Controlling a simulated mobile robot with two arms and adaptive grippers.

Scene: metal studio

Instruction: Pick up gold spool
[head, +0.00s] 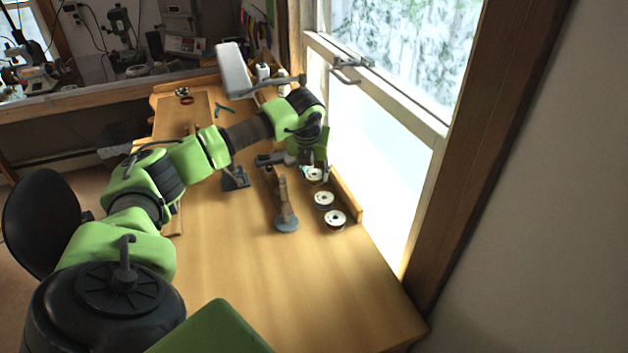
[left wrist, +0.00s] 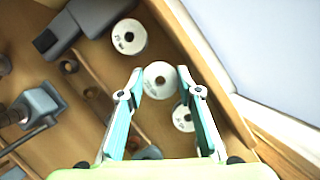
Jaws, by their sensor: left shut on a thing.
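A spool (left wrist: 160,80) with a white round face and a dark centre hole sits between the fingertips of my left gripper in the left wrist view. My left gripper (left wrist: 162,88) is shut on it, one teal finger at each side. In the head view, the left gripper (head: 311,168) is at the window side of the bench, with a white-faced spool (head: 315,175) at its fingers. Any gold colour is hard to make out; mostly the white end face shows. Whether the spool is clear of the bench, I cannot tell. My right gripper is not in view.
Two more white-faced spools (head: 324,199) (head: 335,218) stand nearer along the ledge. In the left wrist view, spools lie close on both sides (left wrist: 129,36) (left wrist: 183,117). The front benchtop (head: 270,285) is clear.

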